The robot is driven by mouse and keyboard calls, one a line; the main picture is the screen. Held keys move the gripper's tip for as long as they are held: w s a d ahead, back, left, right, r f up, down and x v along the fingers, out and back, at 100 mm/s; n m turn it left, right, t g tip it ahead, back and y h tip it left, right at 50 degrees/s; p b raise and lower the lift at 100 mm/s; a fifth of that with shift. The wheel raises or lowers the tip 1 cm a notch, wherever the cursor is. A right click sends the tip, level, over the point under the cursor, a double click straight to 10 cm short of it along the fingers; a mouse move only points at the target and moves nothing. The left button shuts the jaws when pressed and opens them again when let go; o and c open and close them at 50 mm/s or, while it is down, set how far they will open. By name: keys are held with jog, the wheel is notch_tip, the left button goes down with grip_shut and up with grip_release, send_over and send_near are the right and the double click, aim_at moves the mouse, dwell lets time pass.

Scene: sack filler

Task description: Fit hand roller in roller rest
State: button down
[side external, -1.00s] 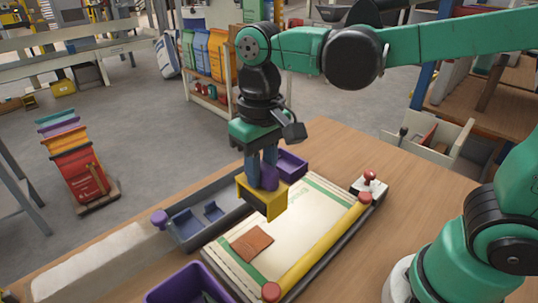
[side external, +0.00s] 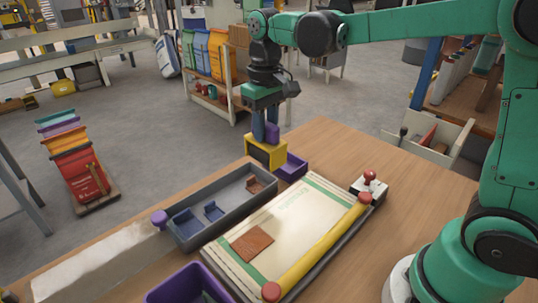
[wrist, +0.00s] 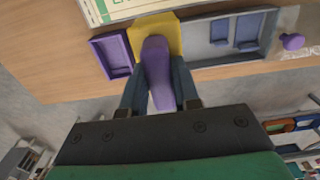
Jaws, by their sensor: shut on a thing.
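My gripper (side external: 264,131) is shut on the purple handle of a piece with a yellow, box-like head (side external: 265,153), which I take for the hand roller. In the wrist view the purple handle (wrist: 158,78) stands between my two fingers, and the yellow head is beyond it. The held piece is at the tray's far end, apparently above the table; the gap is unclear.
A small purple tray (side external: 293,167) is right beside the held piece. A board (side external: 310,218) with a yellow bar (side external: 325,245) lies in front. A purple bin (side external: 175,288), a purple knob (side external: 159,219) and a red-knobbed block (side external: 369,181) are nearby.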

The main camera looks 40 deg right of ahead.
jog(key=w+d+f, duration=0.1)
jog(key=w+d, duration=0.3)
jog(key=d, duration=0.6)
jog(key=shift+d+f, duration=0.1)
jog(key=shift+f, duration=2.35)
jog(key=shift+f, duration=0.1)
jog(key=shift+f, duration=1.35)
jog(key=c, duration=0.6)
grip_release()
jog(key=shift+o, duration=0.2)
